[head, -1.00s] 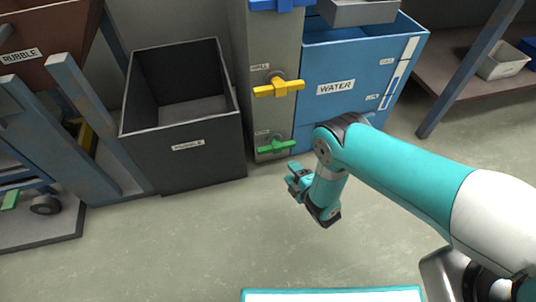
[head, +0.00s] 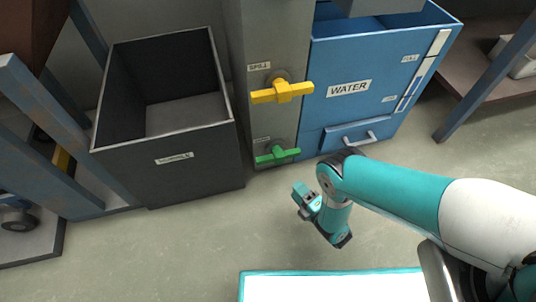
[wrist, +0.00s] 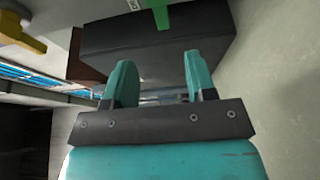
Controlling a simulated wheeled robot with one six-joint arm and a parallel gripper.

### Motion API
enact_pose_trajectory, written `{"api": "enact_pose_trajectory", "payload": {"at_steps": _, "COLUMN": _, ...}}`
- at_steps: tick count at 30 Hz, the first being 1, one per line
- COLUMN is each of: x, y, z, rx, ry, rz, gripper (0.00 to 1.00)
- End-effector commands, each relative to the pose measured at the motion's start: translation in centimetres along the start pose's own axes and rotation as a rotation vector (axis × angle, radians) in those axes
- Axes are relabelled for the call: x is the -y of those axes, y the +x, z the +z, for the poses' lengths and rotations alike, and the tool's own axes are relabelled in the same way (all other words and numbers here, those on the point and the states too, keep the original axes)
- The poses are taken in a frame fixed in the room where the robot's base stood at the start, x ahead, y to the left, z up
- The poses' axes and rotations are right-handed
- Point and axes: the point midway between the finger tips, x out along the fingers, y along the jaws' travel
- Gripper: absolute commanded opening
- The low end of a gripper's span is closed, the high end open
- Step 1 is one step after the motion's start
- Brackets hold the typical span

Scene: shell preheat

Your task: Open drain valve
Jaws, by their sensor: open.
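A green valve handle (head: 277,155) sits low on the grey column (head: 270,110), with a small label above it too small to read. A yellow valve handle (head: 282,92) sits higher on the same column. Both handles lie roughly sideways. My gripper (head: 302,196) is in front of and below the green handle, apart from it, open and empty. In the wrist view the open fingers (wrist: 159,72) have nothing between them that they touch. A green bar (wrist: 165,15) shows beyond them at the top, and part of a yellow handle (wrist: 22,35) at upper left.
A blue WATER tank (head: 385,75) with a handled front panel (head: 350,135) stands right of the column. An open black bin (head: 170,165) stands left of it. A blue-framed rack (head: 60,140) is farther left. The floor in front is clear, with a white, teal-edged panel (head: 335,287) nearest.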

Motion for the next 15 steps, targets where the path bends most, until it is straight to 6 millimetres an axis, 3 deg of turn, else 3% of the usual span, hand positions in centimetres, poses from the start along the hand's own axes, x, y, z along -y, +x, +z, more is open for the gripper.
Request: {"api": "enact_pose_trajectory", "payload": {"at_steps": 15, "x": 0.7, "y": 11.4, "z": -0.1, "rx": 0.0, "ry": -0.001, "rz": 0.005, "gripper": 0.51}}
